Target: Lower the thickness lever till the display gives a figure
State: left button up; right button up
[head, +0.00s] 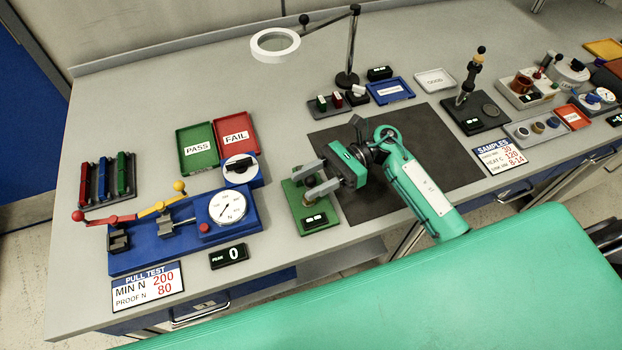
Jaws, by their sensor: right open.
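A dark-based gauge (489,111) stands at the right on the bench. It has a post and a lever with a black knob (481,50), raised high above its round plate. A small lit display (473,121) is on its front; its figures are too small to read. My right gripper (316,180) is open and empty, well to the left of this gauge. It hangs over a small green device (310,229) with its own lit display (315,219), and hides part of it. I cannot tell for sure which device is the thickness gauge. My left gripper is out of view.
A blue pull tester (150,260) with a dial and red-knobbed lever fills the bench's left front. Green PASS (195,138) and red FAIL (236,130) trays stand behind. A dark mat (440,155) lies under my right arm. A magnifier lamp (275,44) stands at the back.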

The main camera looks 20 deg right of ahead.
pick_arm(q)
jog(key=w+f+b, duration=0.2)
jog(key=b, duration=0.1)
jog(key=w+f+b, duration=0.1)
jog(key=b, duration=0.1)
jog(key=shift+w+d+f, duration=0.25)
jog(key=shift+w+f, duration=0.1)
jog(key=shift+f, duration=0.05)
pick_arm(e)
jog(key=v, duration=1.3)
jog(key=shift+d, duration=0.4)
jog(key=shift+w+r, duration=0.1)
jog(key=shift+w, duration=0.05)
